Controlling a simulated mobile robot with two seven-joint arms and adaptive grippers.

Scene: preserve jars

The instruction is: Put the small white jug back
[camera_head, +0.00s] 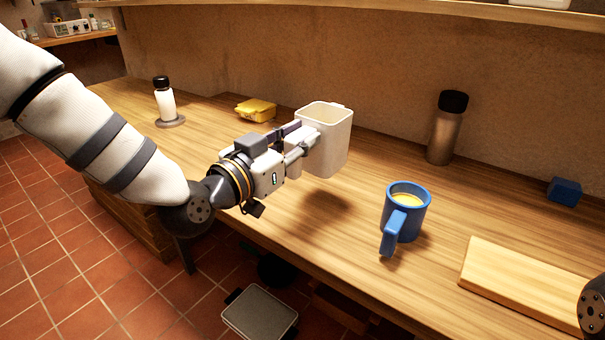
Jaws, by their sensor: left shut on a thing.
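The small white jug (338,148) is a squarish, open-topped vessel, upright above the wooden counter. A dark shadow lies on the wood below and in front of it, so it appears held off the surface. My left gripper (303,142) reaches in from the left and is shut on the jug's near left side. The fingers hide that part of the jug, and the jug's handle cannot be made out. A dark round part of my right arm shows at the lower right edge, but its gripper is not in view.
A blue mug (410,212) with yellow contents stands right of centre, near a wooden board (525,285).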

